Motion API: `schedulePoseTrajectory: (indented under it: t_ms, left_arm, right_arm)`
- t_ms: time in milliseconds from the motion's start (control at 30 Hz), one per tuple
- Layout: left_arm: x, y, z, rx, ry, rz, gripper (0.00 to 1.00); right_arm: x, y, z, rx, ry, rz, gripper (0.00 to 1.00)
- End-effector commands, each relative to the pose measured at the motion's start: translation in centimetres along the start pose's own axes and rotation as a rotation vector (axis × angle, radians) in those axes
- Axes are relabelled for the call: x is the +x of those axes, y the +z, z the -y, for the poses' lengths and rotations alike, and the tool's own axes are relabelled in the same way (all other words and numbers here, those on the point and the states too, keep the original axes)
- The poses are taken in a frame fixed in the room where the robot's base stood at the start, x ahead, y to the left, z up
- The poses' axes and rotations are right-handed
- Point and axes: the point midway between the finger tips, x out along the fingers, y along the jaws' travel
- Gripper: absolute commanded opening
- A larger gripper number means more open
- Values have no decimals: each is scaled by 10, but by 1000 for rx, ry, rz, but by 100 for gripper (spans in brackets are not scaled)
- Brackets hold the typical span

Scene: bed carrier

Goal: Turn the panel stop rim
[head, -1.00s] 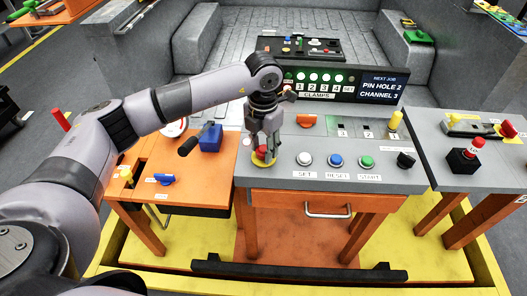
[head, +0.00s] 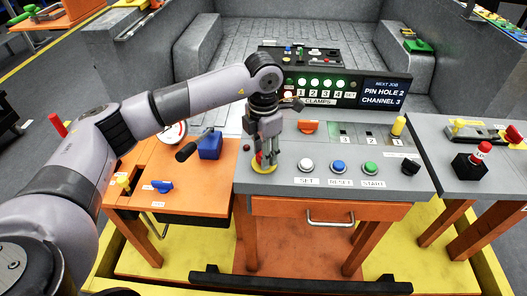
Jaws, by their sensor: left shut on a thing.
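The panel stop (head: 264,167) is a red button on a yellow rim at the left end of the grey sloped panel (head: 318,208). My left gripper (head: 267,160) points down over it. Its fingers are closed around the red stop, with the yellow rim showing below the fingertips. The fingers hide much of the red part. My right gripper is not in view.
White, blue and green buttons (head: 370,168) lie right of the stop, with a black knob (head: 410,167) beyond. An orange table (head: 190,185) with a blue box (head: 210,146) stands left. A screen reads PIN HOLE 2, CHANNEL 3 (head: 384,91).

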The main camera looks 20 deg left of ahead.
Motion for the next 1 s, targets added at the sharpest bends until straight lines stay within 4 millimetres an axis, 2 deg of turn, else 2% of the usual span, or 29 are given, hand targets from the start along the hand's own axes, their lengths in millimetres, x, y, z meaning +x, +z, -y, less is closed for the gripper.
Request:
schedulePoseTrajectory:
  t_ms: [67, 100, 367, 767, 867, 1000]
  left_arm:
    - [2, -1, 0, 0, -1, -4, 8]
    - [2, -1, 0, 0, -1, -5, 37]
    - [1, 0, 0, -1, -1, -3, 55]
    - [-5, 0, 0, -1, -1, 0, 56]
    - [-18, 1, 0, -1, 1, 2, 56]
    - [-47, 1, 0, -2, 2, 4, 56]
  right_arm:
    - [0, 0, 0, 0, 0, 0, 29]
    - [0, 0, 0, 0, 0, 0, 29]
    - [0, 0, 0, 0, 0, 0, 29]
    - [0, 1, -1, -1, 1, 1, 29]
    - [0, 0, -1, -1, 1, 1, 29]
    - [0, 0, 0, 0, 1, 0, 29]
